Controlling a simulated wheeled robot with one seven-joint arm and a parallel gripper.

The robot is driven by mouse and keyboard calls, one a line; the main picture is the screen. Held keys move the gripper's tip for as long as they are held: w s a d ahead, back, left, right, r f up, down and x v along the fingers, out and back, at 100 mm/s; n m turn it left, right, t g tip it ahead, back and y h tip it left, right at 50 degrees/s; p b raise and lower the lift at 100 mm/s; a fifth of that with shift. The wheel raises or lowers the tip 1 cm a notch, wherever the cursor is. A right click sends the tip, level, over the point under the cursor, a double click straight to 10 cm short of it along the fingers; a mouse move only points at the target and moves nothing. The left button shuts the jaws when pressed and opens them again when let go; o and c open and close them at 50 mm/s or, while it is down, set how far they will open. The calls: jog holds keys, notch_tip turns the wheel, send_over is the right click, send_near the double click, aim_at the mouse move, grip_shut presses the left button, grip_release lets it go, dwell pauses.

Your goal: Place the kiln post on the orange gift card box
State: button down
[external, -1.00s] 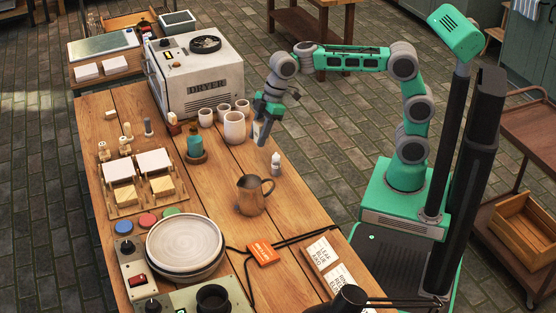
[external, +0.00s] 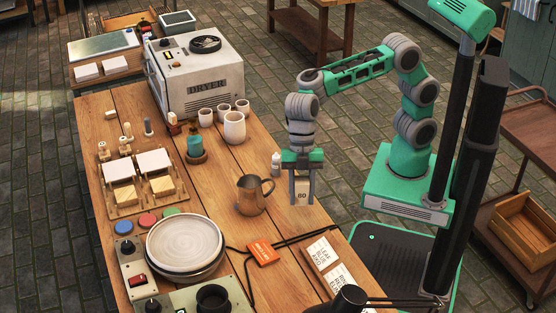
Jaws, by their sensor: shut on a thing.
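My gripper (external: 302,202) is shut on the kiln post (external: 302,187), a pale beige block with dark "80" marking. It holds the post upright between its two grey fingers, near the right edge of the table, to the right of the metal pitcher. Whether the post's base touches the table cannot be told. The orange gift card box (external: 263,252) lies flat on the table, lower left of my gripper, with nothing on top of it. A black cord runs beside it.
The metal pitcher (external: 253,194) stands between the gripper and the table's middle. A small white bottle (external: 276,164) is close behind the gripper. White labelled tiles (external: 325,255) lie at the front right. The plate on its wheel (external: 184,243) stands left of the box.

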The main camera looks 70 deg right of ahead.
jog(key=w+a+f+p, duration=0.1)
jog(key=w+a+f, duration=0.25)
jog(key=a, duration=0.25)
send_over(263, 257)
jog(key=d, duration=0.1)
jog(key=f, duration=0.6)
jog(key=shift+w+d+p, duration=0.1)
jog(key=shift+w+p, duration=0.15)
jog(key=shift+p, duration=0.1)
jog(key=shift+f, duration=1.7)
jog(key=c, duration=0.9)
grip_release()
